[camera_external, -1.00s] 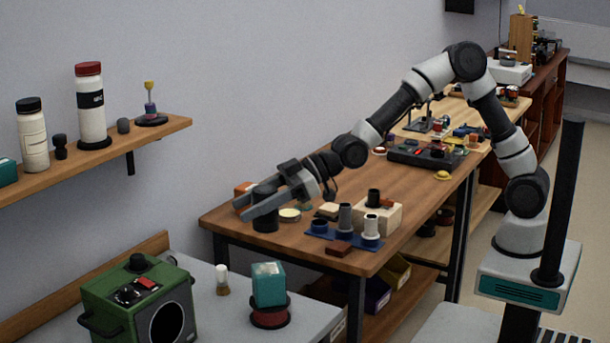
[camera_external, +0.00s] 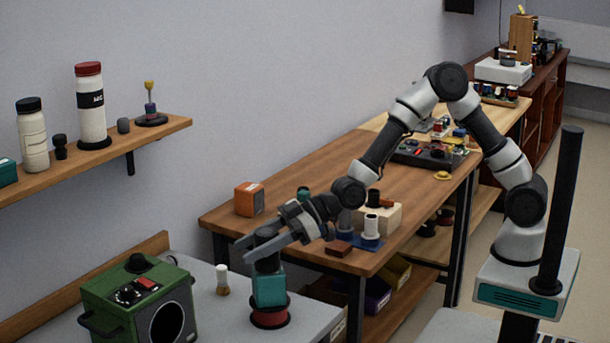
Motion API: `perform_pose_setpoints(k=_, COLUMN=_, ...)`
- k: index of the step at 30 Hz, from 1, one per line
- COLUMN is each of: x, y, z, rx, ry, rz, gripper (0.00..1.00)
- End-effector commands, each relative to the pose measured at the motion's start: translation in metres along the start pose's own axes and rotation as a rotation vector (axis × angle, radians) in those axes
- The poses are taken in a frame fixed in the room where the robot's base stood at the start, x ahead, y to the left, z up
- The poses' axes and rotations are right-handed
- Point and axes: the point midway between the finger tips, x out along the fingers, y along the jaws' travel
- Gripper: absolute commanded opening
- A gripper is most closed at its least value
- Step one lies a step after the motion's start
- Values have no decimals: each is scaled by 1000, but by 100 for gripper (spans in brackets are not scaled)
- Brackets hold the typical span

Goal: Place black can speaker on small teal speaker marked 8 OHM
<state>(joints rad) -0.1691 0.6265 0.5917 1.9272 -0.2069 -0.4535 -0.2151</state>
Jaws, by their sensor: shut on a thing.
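My gripper (camera_external: 246,250) is shut on the black can speaker (camera_external: 268,263), which stands upright between the fingers. The can is right over the small teal speaker (camera_external: 270,290) on the grey bench in front. Its lower end meets or overlaps the teal speaker's top in this view; I cannot tell whether they touch. The teal speaker is a small block on a round red and black base (camera_external: 269,314). Its top face is mostly hidden by the can, and no 8 OHM marking can be read.
Behind is the wooden table (camera_external: 300,176) with an orange box (camera_external: 249,199) and a white cup (camera_external: 371,226). A shelf (camera_external: 172,128) holds bottles.

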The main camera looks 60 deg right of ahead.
Motion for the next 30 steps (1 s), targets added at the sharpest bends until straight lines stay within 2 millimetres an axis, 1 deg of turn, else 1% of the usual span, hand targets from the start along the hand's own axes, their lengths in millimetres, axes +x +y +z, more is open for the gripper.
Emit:
perform_pose_setpoints(k=5, x=2, y=0, z=4, rx=-1, ry=2, rz=1, gripper=15)
perform_pose_setpoints(k=6, x=1, y=0, z=2, rx=0, ry=0, rz=0, gripper=52)
perform_pose_setpoints(k=8, x=1, y=0, z=2, rx=0, ry=0, rz=0, gripper=62)
perform_pose_setpoints(k=9, x=1, y=0, z=3, rx=0, ry=0, rz=0, gripper=64)
perform_pose_setpoints(k=16, x=1, y=0, z=2, rx=0, ry=0, rz=0, gripper=64)
perform_pose_setpoints(k=20, x=-2, y=0, z=-3, rx=0, ry=0, rz=1, gripper=64)
perform_pose_setpoints(k=23, x=-16, y=2, z=-2, rx=-2, ry=-1, rz=3, gripper=64)
perform_pose_setpoints(k=30, x=-69, y=2, z=-3, rx=-3, ry=0, rz=4, gripper=64)
